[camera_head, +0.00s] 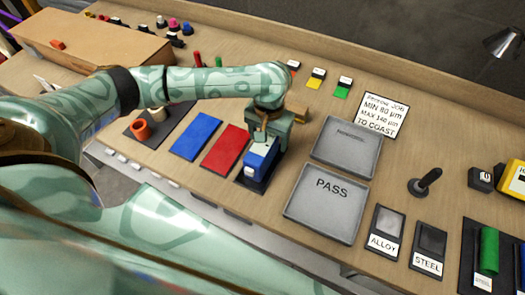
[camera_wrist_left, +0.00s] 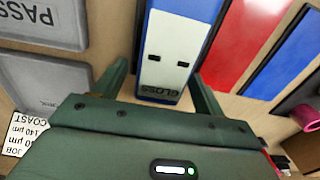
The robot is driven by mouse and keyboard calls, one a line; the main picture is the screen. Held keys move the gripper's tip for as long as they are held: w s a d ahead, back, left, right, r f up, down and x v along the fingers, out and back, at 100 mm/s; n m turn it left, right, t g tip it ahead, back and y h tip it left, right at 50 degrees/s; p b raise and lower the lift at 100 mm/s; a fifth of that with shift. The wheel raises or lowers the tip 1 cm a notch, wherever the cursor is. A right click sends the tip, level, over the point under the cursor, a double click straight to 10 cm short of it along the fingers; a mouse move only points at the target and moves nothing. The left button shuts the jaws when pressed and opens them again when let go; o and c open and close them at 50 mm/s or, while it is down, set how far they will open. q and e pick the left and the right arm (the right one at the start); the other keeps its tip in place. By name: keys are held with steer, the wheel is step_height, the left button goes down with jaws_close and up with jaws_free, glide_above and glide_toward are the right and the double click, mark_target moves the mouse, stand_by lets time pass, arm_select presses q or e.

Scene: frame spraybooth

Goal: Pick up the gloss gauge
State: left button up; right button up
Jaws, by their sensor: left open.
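The gloss gauge (camera_head: 261,158) is a blue box with a white label end, standing on a small dark pad (camera_head: 254,181) on the workbench. In the left wrist view the gauge (camera_wrist_left: 168,60) shows its white end marked GLOSS. My left gripper (camera_head: 268,133) is directly over the gauge and points down at it. In the wrist view its two fingers stand apart, one on each side of the gauge's label end. The fingers look open, and I cannot tell whether either touches the gauge. My right gripper is not in view.
A red panel (camera_head: 225,149) and a blue panel (camera_head: 196,136) lie left of the gauge. A grey PASS tray (camera_head: 306,213) and another grey tray (camera_head: 347,148) lie to its right. ALLOY (camera_head: 385,223) and STEEL (camera_head: 431,241) blocks stand farther right. A brown box (camera_head: 85,42) stands back left.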

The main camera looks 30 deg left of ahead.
arm_select(q)
step_height(320, 180, down, 3)
steer(key=shift+r+b, duration=0.1)
steer(key=shift+b, duration=0.3)
steer(key=shift+r, duration=0.15)
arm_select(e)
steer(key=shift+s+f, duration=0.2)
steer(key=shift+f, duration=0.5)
arm_select(q)
steer(key=c, duration=1.4)
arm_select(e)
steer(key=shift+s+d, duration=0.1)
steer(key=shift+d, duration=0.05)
arm_select(q)
steer(key=shift+o, duration=0.2)
